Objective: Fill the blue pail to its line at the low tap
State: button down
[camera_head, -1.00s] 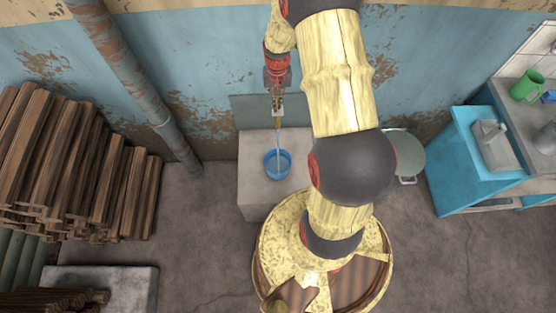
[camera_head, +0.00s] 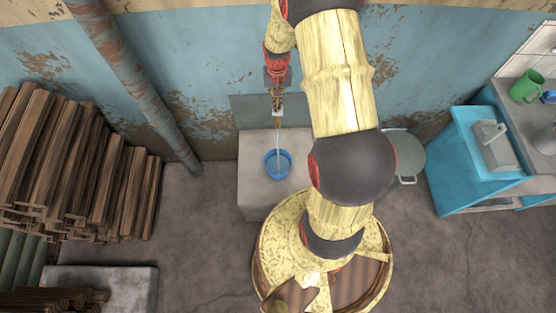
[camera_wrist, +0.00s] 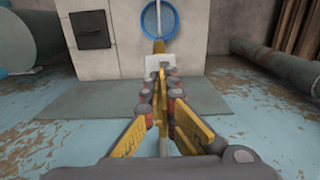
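The blue pail (camera_head: 289,159) stands upright on a pale block below the low tap (camera_head: 278,122). A thin stream of water (camera_head: 278,143) runs from the brass spout down into it. The line inside the pail is too small to make out, so I cannot tell the water level against it. My gripper (camera_head: 277,92) is at the tap, above and behind the pail. In the wrist view my gripper (camera_wrist: 160,76) has its fingertips drawn together at the tap's handle, behind the brass spout (camera_wrist: 159,47). The pail's blue rim (camera_wrist: 145,22) shows beyond.
The pale block (camera_head: 256,190) stands against the peeling blue wall. A grey round tub (camera_head: 408,158) is right of it, partly hidden by my arm. Stacked timber (camera_head: 75,165) fills the left. A blue bench (camera_head: 460,180) stands at the right. Floor between block and timber is clear.

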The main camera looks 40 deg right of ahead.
jog(key=shift+r, duration=0.15)
dwell(0.4)
jog(key=shift+r+p, duration=0.45)
dwell(1.8)
notch_tip(320, 180, up, 7)
jog(key=p, duration=0.4)
jog(key=shift+p, duration=0.35)
